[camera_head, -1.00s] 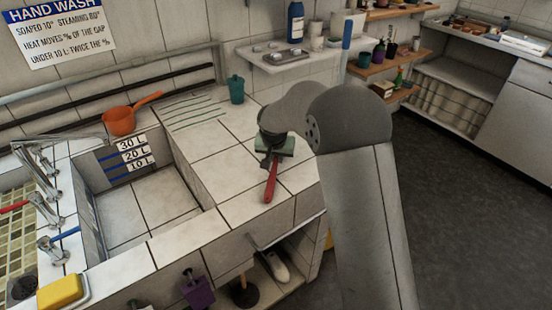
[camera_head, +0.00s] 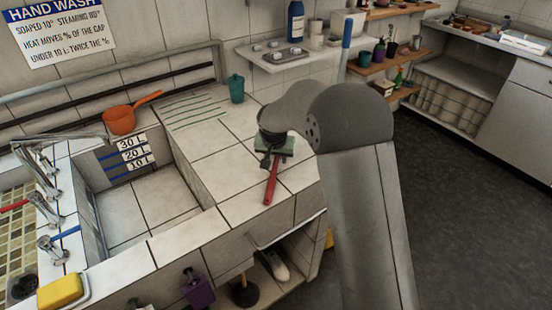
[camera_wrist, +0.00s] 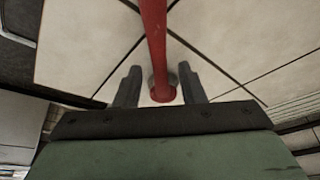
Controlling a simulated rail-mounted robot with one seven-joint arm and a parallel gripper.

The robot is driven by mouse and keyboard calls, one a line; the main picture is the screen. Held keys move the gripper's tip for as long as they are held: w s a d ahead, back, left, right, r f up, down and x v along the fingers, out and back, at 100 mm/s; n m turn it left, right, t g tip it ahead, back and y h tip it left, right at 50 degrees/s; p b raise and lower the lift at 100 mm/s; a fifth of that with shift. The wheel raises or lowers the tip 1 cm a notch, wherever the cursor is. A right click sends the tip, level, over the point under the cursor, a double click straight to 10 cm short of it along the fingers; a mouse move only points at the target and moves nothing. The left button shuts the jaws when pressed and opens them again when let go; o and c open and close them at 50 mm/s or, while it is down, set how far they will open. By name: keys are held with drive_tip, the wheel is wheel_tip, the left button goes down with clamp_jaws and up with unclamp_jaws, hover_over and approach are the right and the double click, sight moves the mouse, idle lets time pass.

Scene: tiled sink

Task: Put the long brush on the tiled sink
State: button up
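The long brush shows as a red handle (camera_head: 271,186) at the right end of the tiled sink's top (camera_head: 235,205), close to its front edge. In the wrist view the red handle (camera_wrist: 154,35) runs from the top edge down between my fingers. My gripper (camera_head: 268,161) is low over the tiles at the brush. In the wrist view my gripper (camera_wrist: 160,75) has its fingers apart, with a gap on both sides of the handle. The bristles are not clearly visible.
The sink basin (camera_head: 135,205) lies left of the brush. A yellow sponge (camera_head: 60,291) lies at front left. A purple object (camera_head: 198,291) hangs below the front edge. Tiles behind the brush are clear.

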sight(274, 174)
drive_tip(key=v, duration=1)
drive_tip(key=shift+r+b, duration=0.35)
drive_tip(key=shift+r, duration=0.05)
